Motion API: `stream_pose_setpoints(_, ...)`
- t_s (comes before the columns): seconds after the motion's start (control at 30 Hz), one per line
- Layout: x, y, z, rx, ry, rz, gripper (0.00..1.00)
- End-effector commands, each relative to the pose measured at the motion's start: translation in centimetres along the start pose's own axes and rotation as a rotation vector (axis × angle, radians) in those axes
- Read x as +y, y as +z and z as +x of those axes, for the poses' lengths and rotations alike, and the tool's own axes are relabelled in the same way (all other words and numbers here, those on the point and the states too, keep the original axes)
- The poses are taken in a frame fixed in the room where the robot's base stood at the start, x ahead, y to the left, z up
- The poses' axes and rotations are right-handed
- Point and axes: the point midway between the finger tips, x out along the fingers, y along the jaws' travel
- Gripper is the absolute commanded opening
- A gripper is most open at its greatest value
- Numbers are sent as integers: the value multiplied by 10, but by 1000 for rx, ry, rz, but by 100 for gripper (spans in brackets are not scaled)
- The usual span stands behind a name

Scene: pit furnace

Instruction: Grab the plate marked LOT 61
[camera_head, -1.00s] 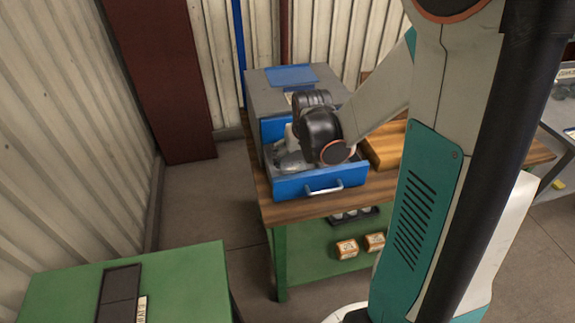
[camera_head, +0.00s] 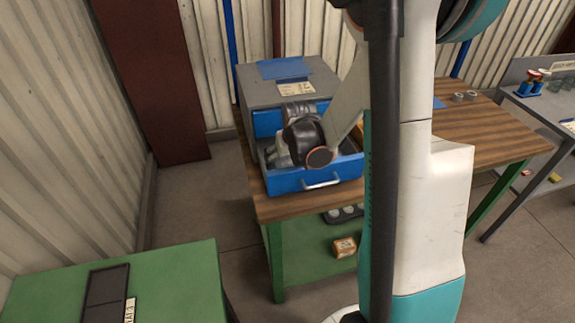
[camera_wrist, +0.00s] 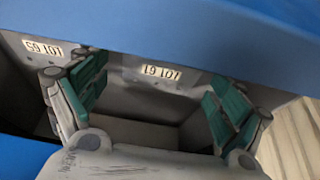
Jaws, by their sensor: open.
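The grey plate marked LOT 61 (camera_wrist: 175,88) shows in the wrist view inside the open blue drawer (camera_head: 318,181). Its label appears upside down. It lies ahead of and between my fingers, with a gap on both sides. A second grey plate (camera_wrist: 48,60) with an upside-down label, seemingly LOT 65 or 62, is to its left beside my left finger. My gripper (camera_wrist: 155,95) is open and empty, with green-padded fingers spread. In the head view my gripper (camera_head: 276,150) is down in the drawer, and my wrist hides most of the contents.
The drawer belongs to a grey cabinet (camera_head: 318,92) on a wooden-topped bench (camera_head: 470,130). Blue drawer walls close in around my gripper. A green table (camera_head: 170,275) stands at the lower left, and a grey table (camera_head: 540,115) at the right. Floor between the tables is clear.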

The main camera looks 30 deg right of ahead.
Motion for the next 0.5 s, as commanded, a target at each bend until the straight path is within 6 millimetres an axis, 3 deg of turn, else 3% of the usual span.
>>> stream_pose_setpoints(0.07, 0, 0, -1, 0, 0, 0, 90)
stream_pose_setpoints(0.1, 0, 0, -1, 0, 0, 0, 85)
stream_pose_setpoints(0.33, 0, 0, -1, 0, 0, 0, 36)
stream_pose_setpoints(0.5, 0, 0, -1, 0, 0, 0, 36)
